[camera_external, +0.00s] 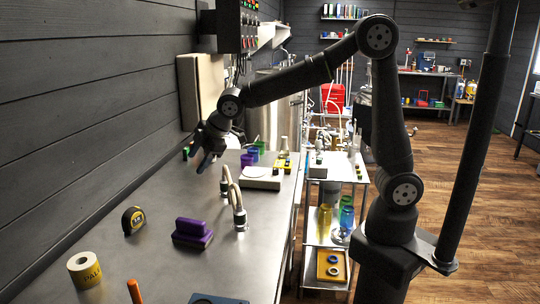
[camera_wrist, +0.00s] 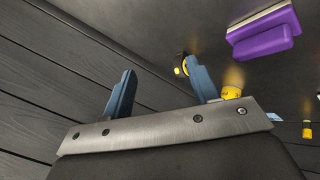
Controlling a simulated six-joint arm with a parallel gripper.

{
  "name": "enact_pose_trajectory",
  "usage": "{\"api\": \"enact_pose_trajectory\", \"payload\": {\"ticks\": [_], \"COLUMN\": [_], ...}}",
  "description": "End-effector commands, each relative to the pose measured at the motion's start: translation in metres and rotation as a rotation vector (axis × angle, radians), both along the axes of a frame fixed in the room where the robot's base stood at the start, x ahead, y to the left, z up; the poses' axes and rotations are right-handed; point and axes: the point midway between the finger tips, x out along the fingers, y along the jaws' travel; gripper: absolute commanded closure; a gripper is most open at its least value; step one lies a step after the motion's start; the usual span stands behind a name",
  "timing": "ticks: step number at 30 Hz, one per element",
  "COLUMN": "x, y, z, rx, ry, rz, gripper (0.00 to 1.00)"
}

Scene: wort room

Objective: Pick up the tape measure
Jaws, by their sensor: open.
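The tape measure (camera_external: 133,220), black and yellow, stands on the steel bench near the wall, at the left in the external view. In the wrist view a small black and yellow thing, seemingly the tape measure (camera_wrist: 179,68), shows just left of the right finger, which may hide part of it. My gripper (camera_external: 207,163) is over the far part of the bench, well apart from the tape measure. In the wrist view my gripper (camera_wrist: 162,72) has its two blue fingers spread, with nothing held between them.
A purple block (camera_external: 193,233) lies right of the tape measure. A yellow tape roll (camera_external: 84,270) and an orange handle (camera_external: 134,291) are at the near end. Metal taps (camera_external: 238,207) and a white scale (camera_external: 262,178) stand farther back. The dark plank wall (camera_external: 80,110) borders the bench.

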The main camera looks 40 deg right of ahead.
Motion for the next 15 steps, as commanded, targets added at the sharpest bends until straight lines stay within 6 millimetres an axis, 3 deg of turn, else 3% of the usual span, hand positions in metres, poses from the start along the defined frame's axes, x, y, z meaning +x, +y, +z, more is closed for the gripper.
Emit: {"api": "enact_pose_trajectory", "payload": {"ticks": [1,6,15], "x": [0.01,0.034,0.057], "y": [0.018,0.067,0.142], "z": [-0.002,-0.008,-0.032], "rx": [-0.028,-0.127,-0.282], "ry": [0.014,0.064,0.166], "rz": [0.016,0.076,0.21], "gripper": [0.45,0.45,0.45]}}
